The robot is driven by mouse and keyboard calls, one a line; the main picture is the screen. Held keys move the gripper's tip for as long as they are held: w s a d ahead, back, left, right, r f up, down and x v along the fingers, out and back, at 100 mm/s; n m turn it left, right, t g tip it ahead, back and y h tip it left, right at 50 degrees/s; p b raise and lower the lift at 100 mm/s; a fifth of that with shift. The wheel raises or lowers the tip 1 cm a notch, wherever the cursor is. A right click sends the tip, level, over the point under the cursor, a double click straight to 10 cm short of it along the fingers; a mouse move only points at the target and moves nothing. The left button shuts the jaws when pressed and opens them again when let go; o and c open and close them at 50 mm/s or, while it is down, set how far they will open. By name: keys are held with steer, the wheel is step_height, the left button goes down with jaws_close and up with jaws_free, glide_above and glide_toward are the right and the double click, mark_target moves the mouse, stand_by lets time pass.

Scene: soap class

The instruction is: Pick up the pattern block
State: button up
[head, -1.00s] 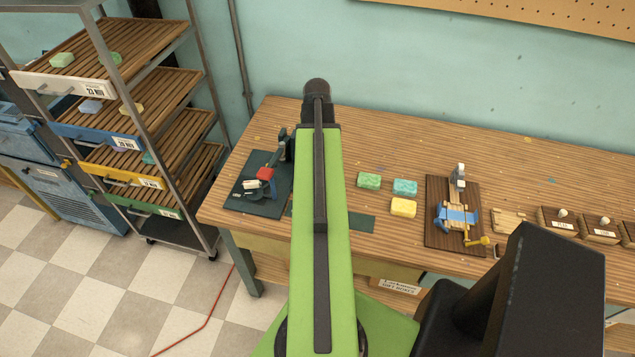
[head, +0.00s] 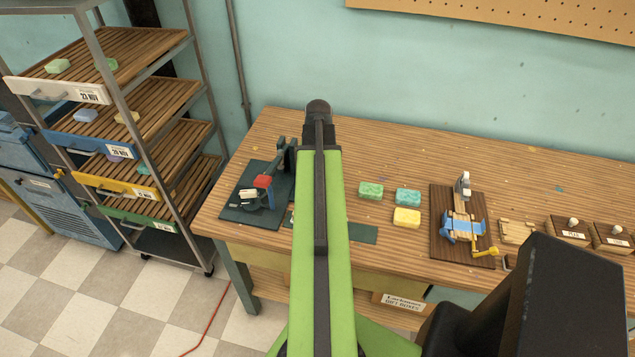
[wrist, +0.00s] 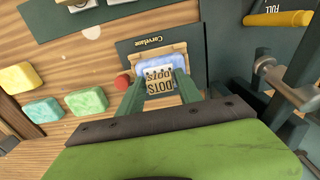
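A pale block marked "DOTS" (wrist: 158,82) sits in the middle of the wrist view. It is on or in front of a light blue piece in a wooden holder (wrist: 141,53), on a dark "Curvelane" board. My gripper (wrist: 160,78) is open, its dark green fingers on the left and right of the block. Narrow gaps seem to show between fingers and block; I cannot tell how deep the fingertips reach. In the head view my gripper is hidden behind my green arm.
A red knob (wrist: 122,82) is close to the left finger. Green, teal and yellow soaps (head: 407,217) lie right of my arm. A press on a dark board (head: 235,210) stands left of it. A metal post and yellow handle (wrist: 278,19) are at right in the wrist view.

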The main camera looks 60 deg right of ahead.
jaws_close()
steer(key=shift+r, duration=0.1)
